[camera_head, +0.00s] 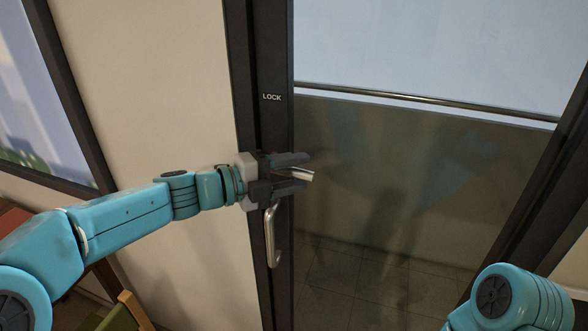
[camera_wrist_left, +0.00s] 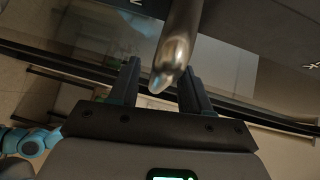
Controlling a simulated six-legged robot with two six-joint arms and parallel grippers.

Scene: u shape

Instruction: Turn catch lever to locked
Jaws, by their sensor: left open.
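The silver catch lever (camera_head: 297,174) is on the dark door frame, and its end shows between the fingers of my left gripper (camera_head: 291,172). The gripper hides the rest of the lever and its pivot. In the left wrist view, a silver metal bar (camera_wrist_left: 178,45) reaches from the top edge down to a rounded tip between the two fingers of my left gripper (camera_wrist_left: 161,70). The fingers are open on either side of it, with a visible gap. My right gripper is out of view.
A white LOCK label (camera_head: 271,97) is on the dark frame above the gripper. A curved silver handle (camera_head: 270,238) hangs just below the gripper. A glass door pane (camera_head: 400,200) with a horizontal rail (camera_head: 420,102) is at right. A cream wall (camera_head: 150,90) is at left.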

